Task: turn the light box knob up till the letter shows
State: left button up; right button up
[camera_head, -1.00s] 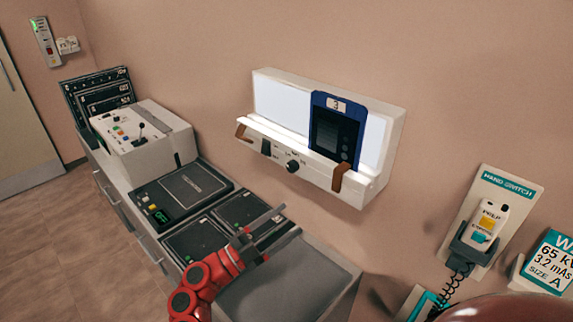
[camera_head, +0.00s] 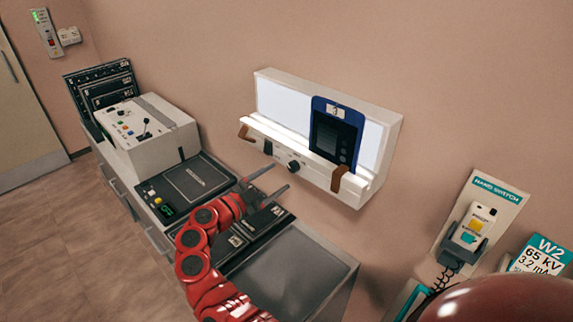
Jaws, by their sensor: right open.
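The white light box (camera_head: 376,113) is mounted on the wall, with a bright lit panel. A blue-framed film (camera_head: 343,117) marked 3 stands against it; its window is dark and I can make out no letter there. The round black knob (camera_head: 293,166) is on the box's lower front face, right of a black switch (camera_head: 267,147). My right gripper (camera_head: 279,176) is open and empty just below and left of the knob, its fingers pointing towards it. Whether a fingertip touches the box I cannot tell. My left gripper is out of view.
A counter with a control console (camera_head: 150,130), dark panels and a bare grey top (camera_head: 295,275) runs below the box. A hand switch (camera_head: 473,229) on its holder and a W2 sign (camera_head: 540,256) are on the wall at right. The wall around the box is clear.

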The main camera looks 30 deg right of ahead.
aim_at(291, 169)
jog(key=p+x, duration=0.1)
jog(key=x, duration=0.4)
jog(key=shift+c, duration=0.2)
grip_shut()
